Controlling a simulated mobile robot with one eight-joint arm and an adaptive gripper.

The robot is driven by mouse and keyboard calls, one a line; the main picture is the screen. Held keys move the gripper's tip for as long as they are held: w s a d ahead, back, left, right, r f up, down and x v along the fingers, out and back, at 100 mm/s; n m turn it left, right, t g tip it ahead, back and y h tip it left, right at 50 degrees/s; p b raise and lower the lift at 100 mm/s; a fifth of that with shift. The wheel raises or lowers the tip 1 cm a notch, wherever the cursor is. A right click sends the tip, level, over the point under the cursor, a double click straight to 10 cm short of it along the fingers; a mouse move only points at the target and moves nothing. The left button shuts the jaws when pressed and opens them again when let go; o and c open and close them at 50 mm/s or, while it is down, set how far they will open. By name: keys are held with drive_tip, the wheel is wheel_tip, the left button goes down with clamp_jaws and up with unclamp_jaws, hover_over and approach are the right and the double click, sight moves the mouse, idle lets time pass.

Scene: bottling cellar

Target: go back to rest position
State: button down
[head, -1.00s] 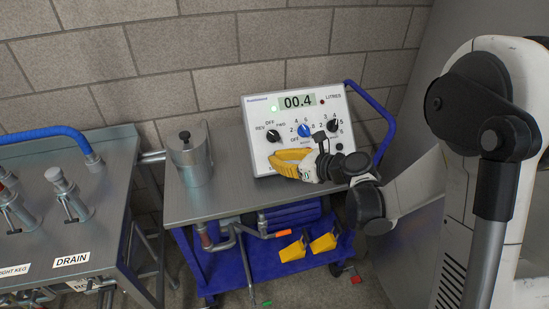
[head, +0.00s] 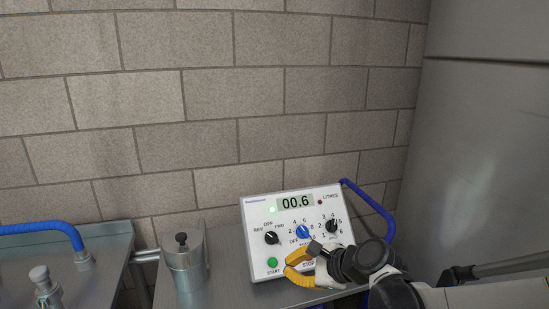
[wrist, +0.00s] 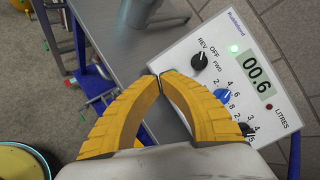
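My gripper (head: 288,267) is in front of the lower part of a white pump control panel (head: 258,231). Its two yellow fingers curve together and their tips meet in the wrist view (wrist: 159,76), with nothing seen between them. The panel's display (head: 295,202) reads 00.6 litres and a green lamp (head: 272,209) is lit. A black REV/OFF/FWD knob (head: 271,238), a blue knob (head: 303,232) and a green START button (head: 272,262) show. My gripper and wrist cover part of the panel's lower right; the STOP button is not clearly visible.
A steel canister (head: 184,268) stands left of the panel on the steel cart top (wrist: 103,30). A steel bench with a blue hose (head: 45,229) is farther left. A block wall (head: 220,110) is behind, and a grey metal surface (head: 480,150) is at right.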

drive_tip(key=s+d+r+n+h, duration=0.1)
drive_tip(key=s+d+n+h, duration=0.3)
drive_tip(key=s+d+n, duration=0.3)
drive_tip(key=s+d+r+n+h, duration=0.1)
drive_tip(key=s+d+n+h, duration=0.2)
drive_tip(key=s+d+n, duration=0.5)
drive_tip(key=s+n, duration=0.2)
drive_tip(key=s, duration=0.3)
drive_tip(key=shift+r+n+g+h, duration=0.3)
drive_tip(key=shift+r+h, duration=0.05)
drive_tip(key=shift+h, duration=0.05)
drive_tip(key=shift+a, duration=0.1)
idle(5.5)
